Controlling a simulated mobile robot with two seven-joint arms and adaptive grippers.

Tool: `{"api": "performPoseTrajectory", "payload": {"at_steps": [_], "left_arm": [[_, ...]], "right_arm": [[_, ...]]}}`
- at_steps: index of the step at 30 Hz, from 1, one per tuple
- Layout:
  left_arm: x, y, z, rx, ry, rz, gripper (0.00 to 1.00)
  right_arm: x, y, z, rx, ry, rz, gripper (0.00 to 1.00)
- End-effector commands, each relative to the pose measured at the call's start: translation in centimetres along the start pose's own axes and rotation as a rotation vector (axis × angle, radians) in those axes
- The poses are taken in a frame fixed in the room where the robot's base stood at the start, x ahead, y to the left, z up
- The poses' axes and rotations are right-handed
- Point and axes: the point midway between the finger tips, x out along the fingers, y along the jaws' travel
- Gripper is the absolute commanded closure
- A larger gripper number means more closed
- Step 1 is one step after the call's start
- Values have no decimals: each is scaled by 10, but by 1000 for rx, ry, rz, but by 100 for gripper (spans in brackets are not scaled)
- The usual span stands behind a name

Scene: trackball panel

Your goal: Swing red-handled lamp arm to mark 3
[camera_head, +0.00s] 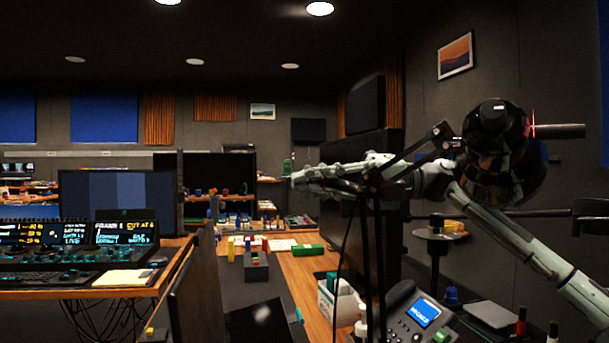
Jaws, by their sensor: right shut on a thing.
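A lamp-like fixture with a large round black head (497,150) is at the right of the head view. A thin black arm (410,153) runs from it down left to a dark upright. A narrow red streak shows at the head's right edge; I cannot tell whether it is the red handle. My pale right arm comes in from the lower right, bends near the upright and points left. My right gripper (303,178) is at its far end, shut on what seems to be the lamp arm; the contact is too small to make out. Mark 3 cannot be made out. My left gripper is out of view.
A wooden desk (309,268) below holds a desk phone (417,314), a white bin (337,300) and small coloured items. A control panel (75,257) and monitor (118,203) are at left. Thin dark uprights and cables hang near my right forearm.

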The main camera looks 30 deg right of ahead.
Motion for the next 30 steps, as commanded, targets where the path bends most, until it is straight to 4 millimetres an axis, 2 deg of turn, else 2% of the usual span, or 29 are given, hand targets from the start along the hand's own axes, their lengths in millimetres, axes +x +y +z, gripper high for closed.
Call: {"api": "performPoseTrajectory", "payload": {"at_steps": [10, 24, 25, 30], "left_arm": [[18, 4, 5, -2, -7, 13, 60], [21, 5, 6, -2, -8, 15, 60], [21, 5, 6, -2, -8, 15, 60], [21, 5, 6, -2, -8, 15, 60]], "right_arm": [[-5, 5, -11, 1, 92, 29, 100], [-5, 4, -13, 1, 103, 31, 100], [-5, 4, -13, 1, 103, 31, 88], [-5, 4, -13, 1, 103, 31, 67]]}}
